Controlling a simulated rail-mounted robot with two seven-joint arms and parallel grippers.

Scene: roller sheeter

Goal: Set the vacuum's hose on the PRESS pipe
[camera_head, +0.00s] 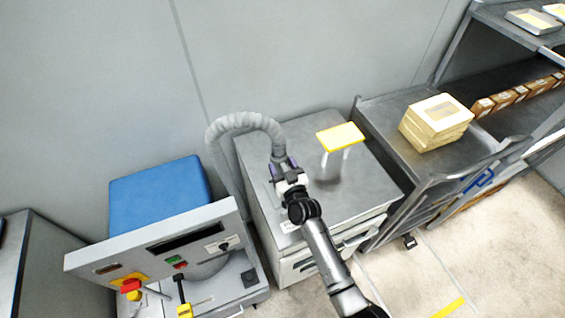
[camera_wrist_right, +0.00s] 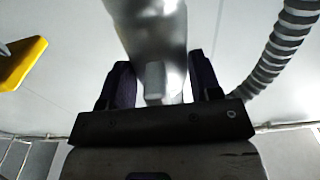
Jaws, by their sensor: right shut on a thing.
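The gripper is shut on the hose's end piece, above the left part of the cabinet top. In the right wrist view the smooth grey end piece (camera_wrist_right: 150,40) sits between the two dark fingers of the right gripper (camera_wrist_right: 160,85); ribbed hose (camera_wrist_right: 280,50) shows at the right. No PRESS lettering is readable, so I cannot tell which part is the PRESS pipe. My left gripper is out of view.
A yellow-topped stand (camera_head: 341,137) is on the grey cabinet (camera_head: 365,185), right of the gripper. A control machine (camera_head: 165,250) with a blue block (camera_head: 160,195) is at the left. A cart (camera_head: 390,120) at the right carries stacked cream boxes (camera_head: 436,122).

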